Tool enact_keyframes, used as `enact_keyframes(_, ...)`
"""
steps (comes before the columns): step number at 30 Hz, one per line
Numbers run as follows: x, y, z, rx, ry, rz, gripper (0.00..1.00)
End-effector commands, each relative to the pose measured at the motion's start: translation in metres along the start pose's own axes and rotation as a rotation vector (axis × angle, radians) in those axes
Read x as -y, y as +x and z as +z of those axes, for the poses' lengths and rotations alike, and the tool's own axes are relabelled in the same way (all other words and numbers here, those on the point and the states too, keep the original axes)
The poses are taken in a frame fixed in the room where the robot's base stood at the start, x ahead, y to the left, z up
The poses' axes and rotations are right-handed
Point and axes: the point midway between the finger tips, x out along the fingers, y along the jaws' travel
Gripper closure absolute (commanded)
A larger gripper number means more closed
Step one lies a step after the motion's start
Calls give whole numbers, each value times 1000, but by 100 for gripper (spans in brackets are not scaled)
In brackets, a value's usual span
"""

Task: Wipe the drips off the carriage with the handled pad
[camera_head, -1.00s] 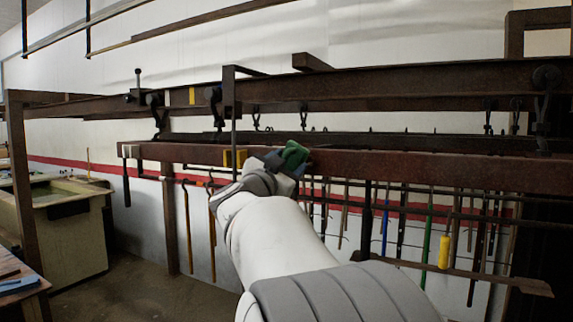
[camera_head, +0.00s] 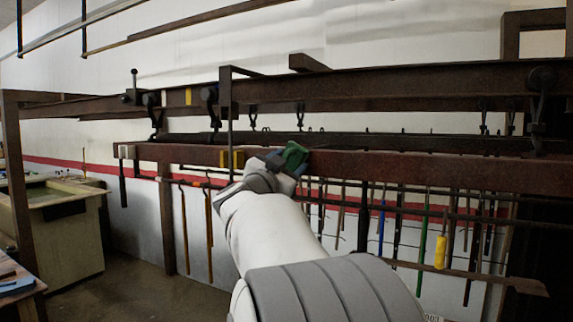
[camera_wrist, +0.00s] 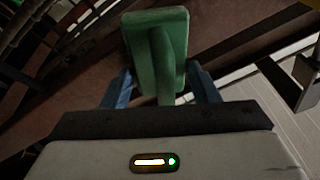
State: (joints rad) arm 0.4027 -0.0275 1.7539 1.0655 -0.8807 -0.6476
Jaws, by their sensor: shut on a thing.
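My gripper (camera_head: 275,166) is shut on the handle of a green pad (camera_head: 293,158), in front of the lower rusty beam. In the wrist view the pad (camera_wrist: 155,45) sticks out beyond the blue fingers of my gripper (camera_wrist: 160,90), its handle between them. A dark fitting with an upright lever (camera_head: 134,92) sits on the upper rail (camera_head: 370,88) at the left; it may be the carriage, but I cannot tell for sure. No drips can be made out. My arm hides part of the lower beam.
The lower beam (camera_head: 430,171) runs across, with a yellow block (camera_head: 232,159) left of my gripper. A post (camera_head: 228,97) stands close by. Hooks and hanging rods fill the space below at the right. A tub (camera_head: 66,230) stands at the left; bare floor lies beside it.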

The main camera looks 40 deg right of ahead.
Motion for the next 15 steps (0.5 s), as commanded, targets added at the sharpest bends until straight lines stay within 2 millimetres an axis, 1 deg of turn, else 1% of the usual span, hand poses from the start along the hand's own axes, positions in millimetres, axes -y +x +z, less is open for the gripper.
enact_keyframes(15,-34,-2,-18,-1,0,1,64)
